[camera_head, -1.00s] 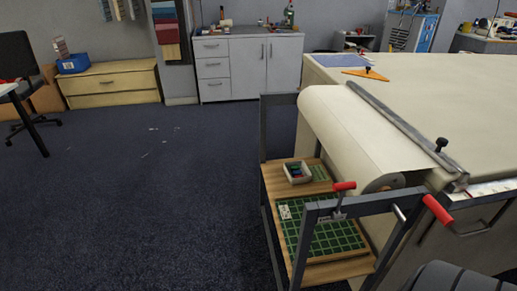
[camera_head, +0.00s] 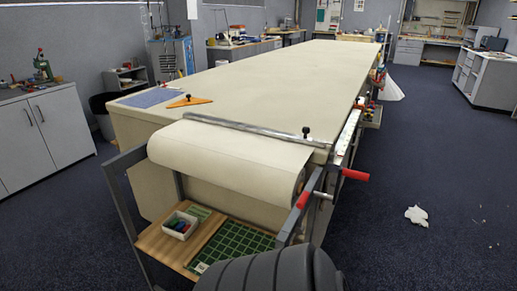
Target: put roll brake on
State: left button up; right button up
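A cream cloth roll (camera_head: 225,150) lies across a dark metal frame (camera_head: 122,195) at the near end of the long table. Two red handles show at the roll's right end. One red handle (camera_head: 306,198) sits at the frame's near corner, and another red handle (camera_head: 355,175) sticks out to the right beyond the frame. I cannot tell which one works the brake, or whether it is on. Neither of my grippers is in view. A dark ribbed part of mine covers the bottom middle and hides the lower frame there.
The long cloth table (camera_head: 270,85) runs away behind the roll, with a metal bar (camera_head: 245,126) across its near end. A wooden shelf under the roll holds a white box (camera_head: 180,225) and a green mat (camera_head: 232,247). A crumpled white piece (camera_head: 416,216) lies on the otherwise mostly open floor at right.

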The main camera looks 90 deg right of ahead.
aim_at(299, 228)
jog(key=i+l+z, duration=0.1)
jog(key=i+z, duration=0.2)
jog(key=z, duration=0.15)
jog(key=i+z, duration=0.25)
jog(key=z, duration=0.25)
jog(key=i+z, duration=0.3)
jog(key=z, duration=0.15)
jog(key=i+j+z, duration=0.25)
jog(key=z, duration=0.2)
jog(key=i+j+z, duration=0.2)
jog(key=z, duration=0.25)
jog(key=j, duration=0.1)
